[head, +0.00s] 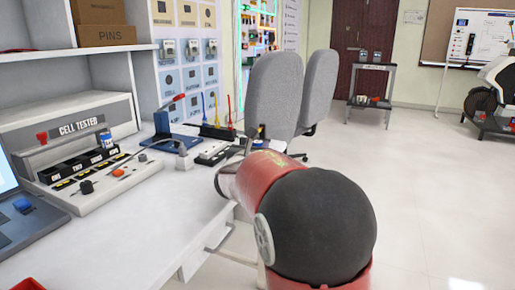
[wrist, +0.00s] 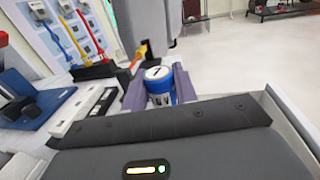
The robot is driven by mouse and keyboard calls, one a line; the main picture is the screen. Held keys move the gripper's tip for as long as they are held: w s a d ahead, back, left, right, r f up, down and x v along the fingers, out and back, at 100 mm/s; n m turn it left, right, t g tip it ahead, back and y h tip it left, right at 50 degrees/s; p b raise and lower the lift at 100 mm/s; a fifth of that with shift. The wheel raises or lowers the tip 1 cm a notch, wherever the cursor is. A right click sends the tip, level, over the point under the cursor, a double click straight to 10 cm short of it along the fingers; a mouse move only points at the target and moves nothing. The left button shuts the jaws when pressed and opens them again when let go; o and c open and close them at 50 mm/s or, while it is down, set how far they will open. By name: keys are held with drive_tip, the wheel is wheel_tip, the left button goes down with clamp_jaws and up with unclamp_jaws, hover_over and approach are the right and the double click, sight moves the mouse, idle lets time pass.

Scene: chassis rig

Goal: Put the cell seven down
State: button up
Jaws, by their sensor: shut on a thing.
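In the wrist view my gripper (wrist: 160,88) is shut on a blue and white cell (wrist: 158,74). The cell is upright between the two grey-purple fingers, with a dark mark on its white top that is too small to read surely. What lies under the cell is hidden. In the head view my red and black arm hides the gripper and the held cell. A white cell tester (head: 112,183) with a row of black labelled slots stands on the bench under a "CELL TESTED" sign (head: 80,127). Another blue and white cell (head: 105,139) stands in it.
A white strip with black slots (head: 214,153) lies on the bench (head: 150,225) near its right end. A blue stand (head: 170,138) and a rack of coloured tools (head: 217,131) stand behind. A laptop (head: 25,215) is at left. Grey chairs (head: 273,95) stand beyond the bench.

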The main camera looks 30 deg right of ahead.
drive_tip(key=shift+f+b, duration=0.35)
drive_tip(key=shift+b, duration=0.25)
drive_tip(key=o, duration=1)
drive_tip(key=shift+o, duration=0.2)
drive_tip(key=shift+r, duration=0.1)
drive_tip(key=r+p, duration=0.1)
drive_tip(key=p, duration=0.2)
drive_tip(key=shift+a+r, duration=0.15)
drive_tip(key=shift+r, duration=0.2)
drive_tip(key=b+v, duration=0.2)
drive_tip(key=v, duration=1)
drive_tip(key=shift+f, duration=0.3)
